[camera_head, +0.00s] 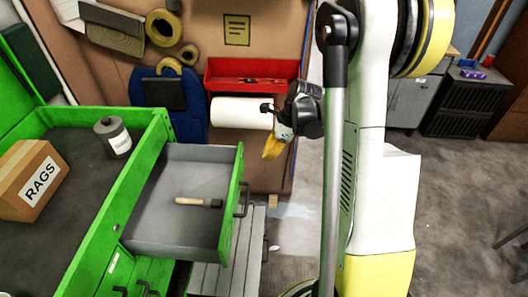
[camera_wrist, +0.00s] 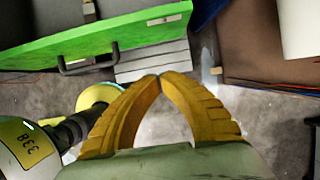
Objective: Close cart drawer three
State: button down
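A green cart (camera_head: 95,240) stands at the left with one drawer (camera_head: 165,235) pulled out to the right. The drawer has a grey inside, a green front and a dark handle (camera_head: 243,198); no number shows on it. A wooden-handled brush (camera_head: 198,202) lies inside. In the wrist view the drawer's green front (camera_wrist: 130,32) and handle (camera_wrist: 88,64) show at the upper left. My gripper (camera_head: 272,150) is beyond and right of the drawer front, apart from it. Its yellow fingers meet at the tips in the wrist view (camera_wrist: 160,76), with nothing between them.
A box marked RAGS (camera_head: 35,180) and a grey can (camera_head: 113,137) sit on the cart top. A paper roll (camera_head: 240,113) and red tray (camera_head: 250,73) are on the wall behind my gripper. Slatted grey boards (camera_head: 248,255) lie below the drawer. Open floor lies right.

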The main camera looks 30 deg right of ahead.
jog(key=w+a+f+b, duration=0.2)
jog(key=w+a+f, duration=0.2)
jog(key=a+f, duration=0.1)
jog(key=shift+a+f+b, duration=0.15)
jog(key=shift+f+b, duration=0.25)
jog(key=shift+f, duration=0.2)
send_over(188, 171)
jog(key=shift+b, duration=0.4)
dwell(0.4)
